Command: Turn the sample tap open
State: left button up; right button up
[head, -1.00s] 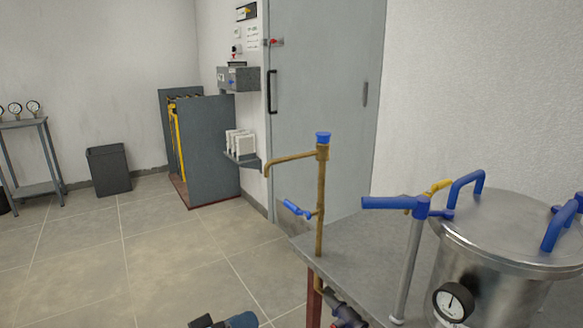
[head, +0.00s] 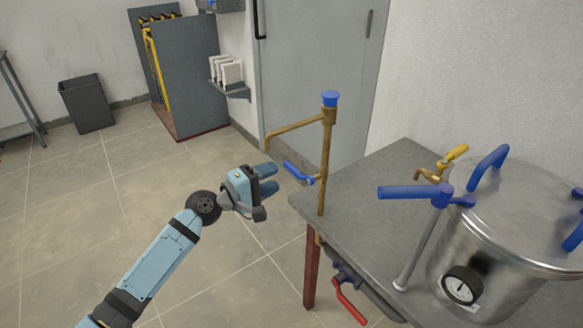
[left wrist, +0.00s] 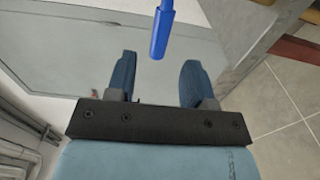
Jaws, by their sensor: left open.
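A brass standpipe (head: 325,150) with a spout to the left and a blue cap rises at the table's left corner. A small blue lever (head: 298,173) sticks out from it to the left, tilted. No label shows which tap is the sample tap; a yellow-handled tap (head: 453,157) is also on the steel vessel. My left gripper (head: 276,178) is open and empty, just left of the blue lever. In the left wrist view the lever (left wrist: 162,35) lies ahead, between the lines of the two fingers (left wrist: 158,64); contact is not visible. My right gripper is out of view.
A steel vessel (head: 505,235) with blue handles and a gauge (head: 461,286) stands on the grey table (head: 370,205). A blue T-handle (head: 413,192) on a post and a red lever (head: 349,303) below are nearby.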

aim_at(289, 170)
pick_arm(q)
jog(key=x, duration=0.6)
jog(key=shift+w+d, duration=0.15)
jog(key=shift+d, duration=0.05)
grip_shut()
